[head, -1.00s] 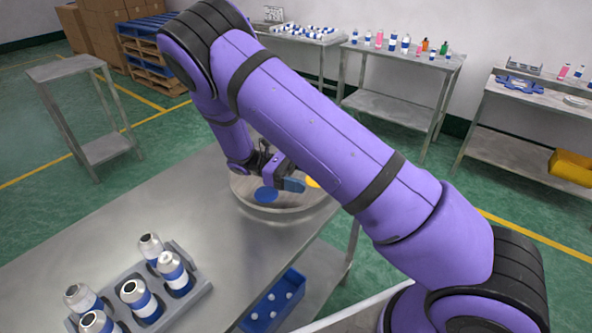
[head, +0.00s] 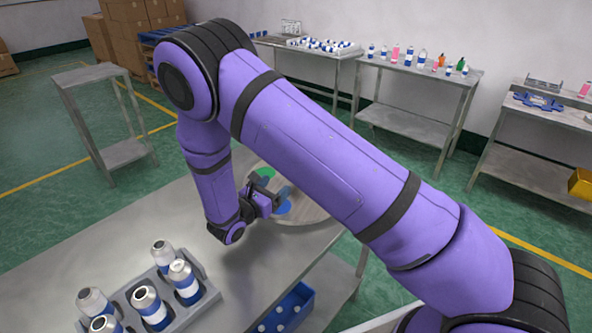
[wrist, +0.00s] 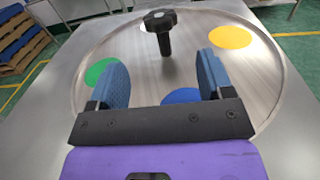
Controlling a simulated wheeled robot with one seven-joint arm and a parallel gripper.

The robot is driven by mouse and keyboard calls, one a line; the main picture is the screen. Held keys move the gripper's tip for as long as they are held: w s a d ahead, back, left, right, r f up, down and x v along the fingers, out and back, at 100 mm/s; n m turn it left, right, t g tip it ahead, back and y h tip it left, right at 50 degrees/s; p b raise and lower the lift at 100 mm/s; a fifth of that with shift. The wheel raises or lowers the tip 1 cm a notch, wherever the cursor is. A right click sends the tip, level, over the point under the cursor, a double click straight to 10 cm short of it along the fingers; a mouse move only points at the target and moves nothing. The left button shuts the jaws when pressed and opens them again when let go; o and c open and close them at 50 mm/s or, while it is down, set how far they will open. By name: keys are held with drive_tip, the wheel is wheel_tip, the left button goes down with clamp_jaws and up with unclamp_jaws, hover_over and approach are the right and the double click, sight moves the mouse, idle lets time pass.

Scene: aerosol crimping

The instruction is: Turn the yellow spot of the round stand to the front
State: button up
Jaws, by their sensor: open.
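The round stand (wrist: 150,88) is a metal disc with a raised rim on the steel table; in the head view its rim (head: 318,222) shows partly behind my arm. The yellow spot (wrist: 230,37) is at the disc's far right in the wrist view and hidden in the head view. A green spot (wrist: 104,72) is at the left and a blue spot (wrist: 182,96) is nearest my gripper. A black knob (wrist: 161,30) stands upright on the disc. My gripper (wrist: 163,75) is open over the near part of the disc, the knob beyond and between its fingers, apparently untouched.
A grey rack (head: 170,312) with several cans stands at the front left of the table (head: 110,222). A blue bin (head: 285,310) is below the table's right edge. Side tables with bottles (head: 418,70) stand along the wall.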

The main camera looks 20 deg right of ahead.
drive_tip(key=x, duration=1)
drive_tip(key=shift+w+d, duration=0.1)
drive_tip(key=shift+d, duration=0.2)
drive_tip(key=c, duration=1.3)
drive_tip(key=shift+m+g+h, duration=1.1)
drive_tip(key=shift+m+g, duration=0.5)
drive_tip(key=shift+g, duration=0.7)
drive_tip(key=o, duration=1.3)
drive_tip(key=shift+a, duration=0.1)
drive_tip(key=v, duration=1)
drive_tip(key=shift+a, duration=0.3)
